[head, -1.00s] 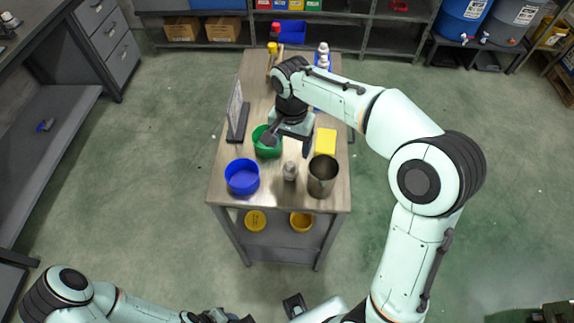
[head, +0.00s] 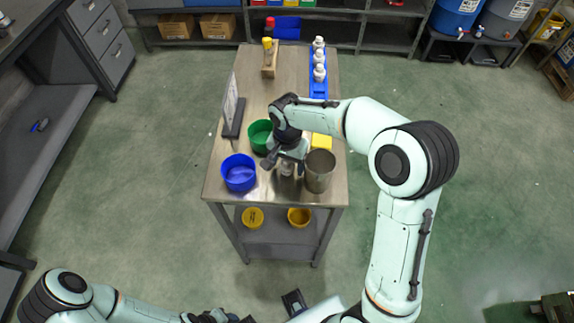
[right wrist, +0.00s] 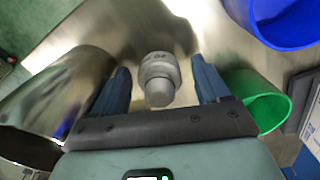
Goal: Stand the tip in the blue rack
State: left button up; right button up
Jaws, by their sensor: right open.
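The tip (head: 287,170), a small grey-white capped piece, stands near the front of the metal table. In the right wrist view the tip (right wrist: 160,80) shows between the two fingers, with gaps on both sides. My right gripper (head: 285,163) is open above and around it and partly hides it in the head view. The blue rack (head: 318,88) is at the table's far right and holds several white-capped pieces.
A metal cup (head: 319,172) stands right of the tip, close to my right gripper. A blue bowl (head: 239,173) and a green bowl (head: 259,134) are to the left. A yellow block (head: 321,141) lies behind the cup. An upright panel (head: 232,108) and a wooden stand (head: 269,66) are farther back.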

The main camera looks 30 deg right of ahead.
jog(key=c, duration=1.2)
jog(key=shift+r, duration=0.15)
jog(key=shift+c, duration=0.2)
